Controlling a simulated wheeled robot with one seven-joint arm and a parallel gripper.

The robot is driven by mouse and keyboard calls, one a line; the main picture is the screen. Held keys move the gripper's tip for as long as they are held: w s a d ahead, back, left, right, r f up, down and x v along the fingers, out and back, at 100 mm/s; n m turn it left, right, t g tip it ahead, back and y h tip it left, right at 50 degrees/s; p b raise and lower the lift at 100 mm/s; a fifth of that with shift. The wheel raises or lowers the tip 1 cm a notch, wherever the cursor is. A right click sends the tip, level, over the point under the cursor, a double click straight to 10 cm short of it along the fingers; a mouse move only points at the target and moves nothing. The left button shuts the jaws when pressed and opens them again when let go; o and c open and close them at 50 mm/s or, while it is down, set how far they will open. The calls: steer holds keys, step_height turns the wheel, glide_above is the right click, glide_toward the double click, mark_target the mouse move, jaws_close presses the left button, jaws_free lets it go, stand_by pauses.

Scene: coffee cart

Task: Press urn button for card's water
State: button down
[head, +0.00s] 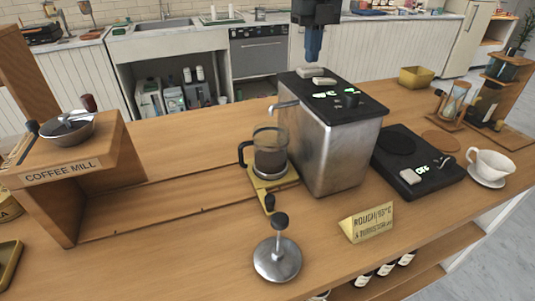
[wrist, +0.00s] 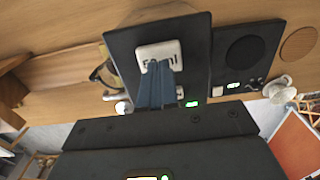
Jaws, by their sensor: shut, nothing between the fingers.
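The steel urn (head: 340,150) has a black top (head: 360,105) with two pale buttons: a back one (head: 310,72) and a front one (head: 323,81). The wrist view shows a white button (wrist: 150,50) with a label ending in "ml", its number partly covered by my fingers. My gripper (head: 313,58) is shut and empty, its blue fingers pointing down over the back of the urn top. In the wrist view the fingertips (wrist: 158,66) overlap that button; I cannot tell whether they touch it. The yellow card (head: 367,222) reads "ROUGH/95°C"; its lower line is unreadable.
A glass press (head: 270,152) stands on a yellow base beside the urn, near its spout (head: 284,105). A plunger (head: 278,258) stands in front. A black scale (head: 415,165) and a white cup (head: 490,165) are at right. The coffee mill (head: 68,150) is at left.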

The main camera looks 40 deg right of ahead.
steer(key=shift+r, duration=0.1)
stand_by(0.3)
steer(key=shift+r+p, duration=1.6)
steer(key=shift+r, duration=0.85)
steer(key=shift+s+f, duration=0.1)
